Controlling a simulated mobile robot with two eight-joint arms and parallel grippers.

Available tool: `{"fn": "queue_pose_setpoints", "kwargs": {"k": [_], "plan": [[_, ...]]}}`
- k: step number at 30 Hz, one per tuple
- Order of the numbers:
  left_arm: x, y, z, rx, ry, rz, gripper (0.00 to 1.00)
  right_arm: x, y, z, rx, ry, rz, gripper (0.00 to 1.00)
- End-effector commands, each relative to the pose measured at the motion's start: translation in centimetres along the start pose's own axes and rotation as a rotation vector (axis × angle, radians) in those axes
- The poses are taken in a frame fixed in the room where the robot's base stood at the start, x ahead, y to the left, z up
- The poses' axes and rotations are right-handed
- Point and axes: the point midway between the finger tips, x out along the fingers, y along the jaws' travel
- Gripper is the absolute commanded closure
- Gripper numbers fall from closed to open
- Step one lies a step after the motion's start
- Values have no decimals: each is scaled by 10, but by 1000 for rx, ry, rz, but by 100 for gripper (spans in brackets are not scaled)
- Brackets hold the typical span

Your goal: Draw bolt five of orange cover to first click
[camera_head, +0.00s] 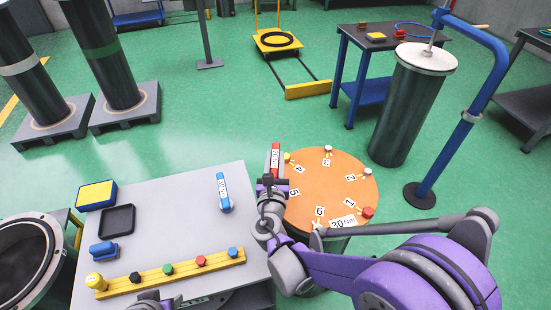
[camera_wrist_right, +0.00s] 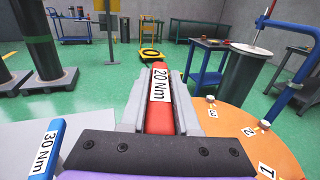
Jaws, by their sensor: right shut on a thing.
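The round orange cover (camera_head: 335,180) lies on a drum right of the grey table, with numbers 1 to 6 around it. Label 5 (camera_head: 294,192) is at its left edge; bolt five is hidden behind my right gripper. The red tool (camera_head: 275,156) also shows in the head view. Whether it touches a bolt cannot be seen. A grey part at the bottom edge seems to be my left gripper (camera_head: 152,300); its fingers are not clear.
A blue tool marked 30 Nm (camera_head: 223,192) lies on the grey table (camera_head: 170,225). A yellow rail (camera_head: 170,272) with coloured knobs, a black tray (camera_head: 117,220) and a yellow-blue box (camera_head: 96,195) are there too. A blue post (camera_head: 470,115) and dark cylinder (camera_head: 408,110) stand behind the cover.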

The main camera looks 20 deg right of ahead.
Motion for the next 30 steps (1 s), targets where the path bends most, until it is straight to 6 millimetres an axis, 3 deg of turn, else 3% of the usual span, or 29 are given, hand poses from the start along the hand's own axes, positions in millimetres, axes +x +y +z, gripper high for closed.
{"fn": "queue_pose_setpoints", "kwargs": {"k": [18,30], "plan": [[33,0,25,0,-16,0,50,0,0,-52,-1,1,0,100],[31,0,24,0,-16,0,50,0,0,-48,-1,0,0,100]]}}
